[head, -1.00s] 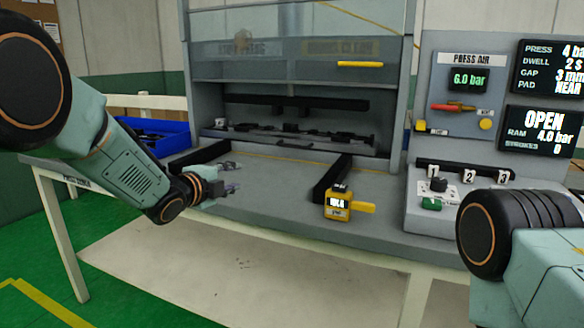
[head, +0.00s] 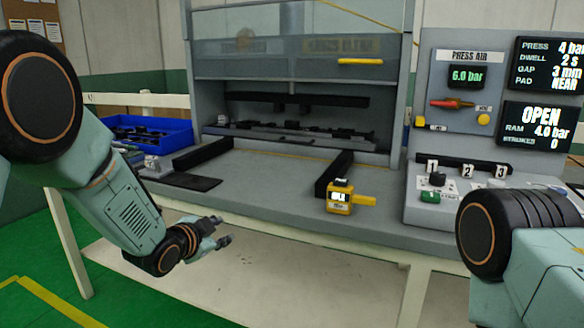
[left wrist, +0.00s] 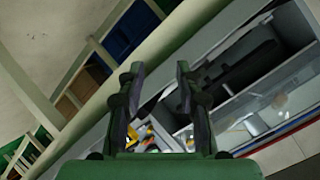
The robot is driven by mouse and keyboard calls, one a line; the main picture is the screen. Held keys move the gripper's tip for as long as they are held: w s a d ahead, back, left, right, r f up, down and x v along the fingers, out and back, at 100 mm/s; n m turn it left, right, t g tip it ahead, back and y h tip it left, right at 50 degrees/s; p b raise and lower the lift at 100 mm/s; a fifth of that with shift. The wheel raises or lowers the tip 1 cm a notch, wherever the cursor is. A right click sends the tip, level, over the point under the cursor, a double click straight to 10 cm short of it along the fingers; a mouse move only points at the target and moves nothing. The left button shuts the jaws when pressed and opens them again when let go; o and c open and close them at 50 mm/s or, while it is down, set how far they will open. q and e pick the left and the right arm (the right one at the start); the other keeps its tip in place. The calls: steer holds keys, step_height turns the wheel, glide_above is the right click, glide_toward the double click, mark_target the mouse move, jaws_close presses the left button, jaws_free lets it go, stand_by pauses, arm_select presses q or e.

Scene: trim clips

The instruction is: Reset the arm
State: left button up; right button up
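My left gripper (head: 222,232) hangs in front of the table's front edge in the head view, at the left, below the level of the tabletop. In the left wrist view my left gripper (left wrist: 158,98) has its two fingers apart with nothing between them, so it is open and empty. My right arm shows only in part at the lower right of the head view; its gripper is out of frame.
The grey press (head: 230,85) stands on the table (head: 262,190). A yellow gauge (head: 340,198) sits near the front edge. A blue bin (head: 172,138) is at the back left, a control panel (head: 455,85) at right. A black pad (head: 192,181) lies at the left.

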arm_select(q)
steer(key=s+a+f+n+g+y, duration=0.1)
steer(key=s+a+f+n+g, duration=0.2)
steer(key=s+f, duration=0.7)
steer(key=s+a+f+n+g+y, duration=0.1)
steer(key=s+f+n+g, duration=0.2)
steer(key=s+f+n, duration=0.5)
steer(key=s+f+g, duration=0.2)
steer(key=s+f, duration=0.1)
steer(key=s, duration=0.7)
steer(key=s+a+f+n+g+y, duration=0.1)
steer(key=s+f+g, duration=0.1)
steer(key=s, duration=0.9)
steer(key=s+a+f+g, duration=0.1)
steer(key=s+f, duration=0.3)
steer(key=s, duration=0.6)
steer(key=shift+s+f+n+g+y, duration=0.3)
steer(key=shift+s+g, duration=0.05)
steer(key=shift+g, duration=0.45)
